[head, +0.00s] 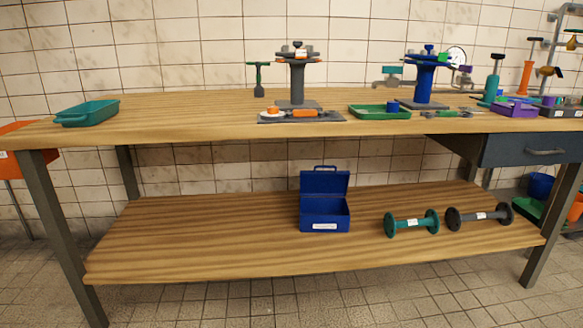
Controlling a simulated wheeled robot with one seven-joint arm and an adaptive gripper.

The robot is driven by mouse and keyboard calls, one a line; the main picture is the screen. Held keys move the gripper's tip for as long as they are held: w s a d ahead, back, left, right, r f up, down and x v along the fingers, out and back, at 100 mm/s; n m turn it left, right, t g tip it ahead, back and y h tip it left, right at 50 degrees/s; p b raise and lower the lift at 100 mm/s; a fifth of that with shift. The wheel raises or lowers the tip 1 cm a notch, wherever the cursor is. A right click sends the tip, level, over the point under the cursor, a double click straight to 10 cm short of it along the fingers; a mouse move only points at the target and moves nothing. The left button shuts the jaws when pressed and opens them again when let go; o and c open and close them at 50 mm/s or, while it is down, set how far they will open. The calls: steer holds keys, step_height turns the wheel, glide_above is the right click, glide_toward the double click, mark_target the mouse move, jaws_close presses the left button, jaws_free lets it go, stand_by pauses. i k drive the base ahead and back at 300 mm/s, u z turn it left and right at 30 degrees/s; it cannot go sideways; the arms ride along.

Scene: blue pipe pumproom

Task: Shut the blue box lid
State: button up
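The blue box (324,216) stands on the lower wooden shelf of the workbench, near its middle. Its lid (325,182) is raised upright at the back of the box, with a handle on its top edge. A white label is on the box's front. The inside of the box shows only as a dark strip. My gripper is not in the head view.
The wooden tabletop (190,122) overhangs the shelf (200,240). A teal spool (411,223) and a dark grey spool (480,216) lie right of the box. The shelf left of the box is clear. Table legs stand at both ends.

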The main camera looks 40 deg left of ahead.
mark_target(315, 183)
steer(key=u, duration=1.55)
